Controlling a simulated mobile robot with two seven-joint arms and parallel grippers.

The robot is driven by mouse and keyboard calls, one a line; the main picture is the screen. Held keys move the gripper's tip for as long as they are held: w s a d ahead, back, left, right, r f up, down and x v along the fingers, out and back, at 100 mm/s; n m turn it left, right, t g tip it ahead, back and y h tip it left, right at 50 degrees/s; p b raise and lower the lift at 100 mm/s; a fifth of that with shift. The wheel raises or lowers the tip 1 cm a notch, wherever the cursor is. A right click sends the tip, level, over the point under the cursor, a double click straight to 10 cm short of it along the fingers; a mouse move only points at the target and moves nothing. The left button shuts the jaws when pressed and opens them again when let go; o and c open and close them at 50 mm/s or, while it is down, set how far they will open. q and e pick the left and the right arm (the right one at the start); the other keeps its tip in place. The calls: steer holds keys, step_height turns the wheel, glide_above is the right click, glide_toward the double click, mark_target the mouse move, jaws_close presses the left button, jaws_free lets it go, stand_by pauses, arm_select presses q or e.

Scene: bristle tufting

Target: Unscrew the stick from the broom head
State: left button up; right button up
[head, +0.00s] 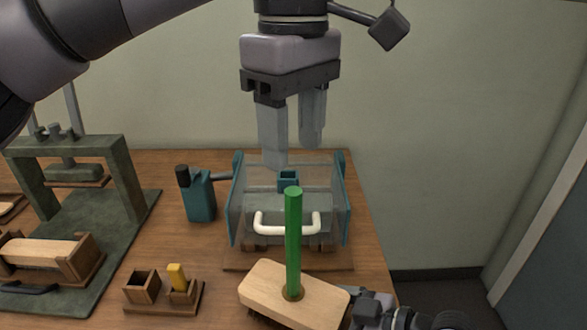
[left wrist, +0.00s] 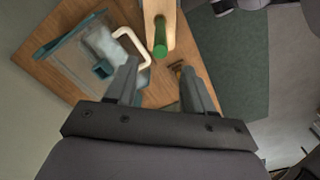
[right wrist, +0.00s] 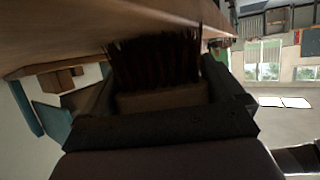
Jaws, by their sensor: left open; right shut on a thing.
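The broom head (head: 262,284) is a pale wooden block with dark bristles underneath, at the front of the table. The green stick (head: 293,240) stands upright in the hole in its top. My right gripper (head: 372,308) is shut on the right end of the broom head; the right wrist view shows the dark bristles (right wrist: 155,62) and the block (right wrist: 160,100) between its fingers. My left gripper (head: 292,155) is open and empty, pointing down above and behind the stick's top. In the left wrist view the stick (left wrist: 160,38) and broom head (left wrist: 168,12) lie beyond the fingertips.
A clear-sided machine with teal ends (head: 236,205) and a white handle (head: 287,228) stands just behind the stick. A teal bottle-like device (head: 201,197) is left of it. A small wooden holder (head: 185,295) and a green press (head: 120,170) stand further left.

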mark_target(293, 215)
arm_select(q)
step_height(293, 215, down, 12)
stand_by(0.5)
jaws_close()
steer(key=n, duration=0.3)
steer(key=shift+n, duration=0.4)
steer(key=n, duration=0.4)
steer(key=shift+r+n, duration=0.1)
steer(key=shift+n, duration=0.3)
steer(key=n, duration=0.4)
steer(key=shift+n, duration=0.3)
steer(key=n, duration=0.3)
steer(key=shift+r, duration=0.15)
